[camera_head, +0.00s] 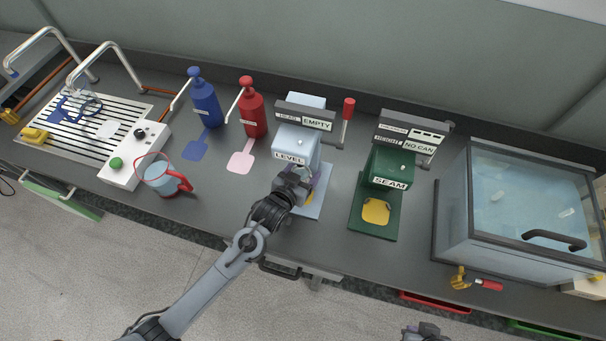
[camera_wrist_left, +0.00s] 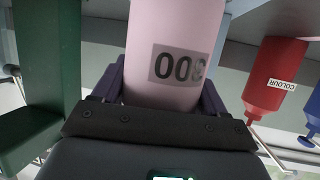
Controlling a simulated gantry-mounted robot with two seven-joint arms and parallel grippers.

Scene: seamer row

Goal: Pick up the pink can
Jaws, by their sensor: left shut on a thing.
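The pink can (camera_wrist_left: 175,45) fills the middle of the left wrist view, with a label of dark digits shown upside down. My left gripper (camera_wrist_left: 162,92) is shut on it, with a dark finger on each side. In the head view my left gripper (camera_head: 293,184) is at the front of the light blue LEVEL machine (camera_head: 295,146), over its base plate. There the gripper and the machine hide most of the can. My right gripper (camera_head: 425,331) shows only in part at the bottom edge of the head view, away from the counter.
The green SEAM machine (camera_head: 389,168) with a yellow disc (camera_head: 376,211) stands to the right, before a glass-topped tank (camera_head: 525,205). Red (camera_head: 252,112) and blue (camera_head: 205,103) bottles stand to the left. A red-handled jug (camera_head: 160,177) is near the counter's front edge.

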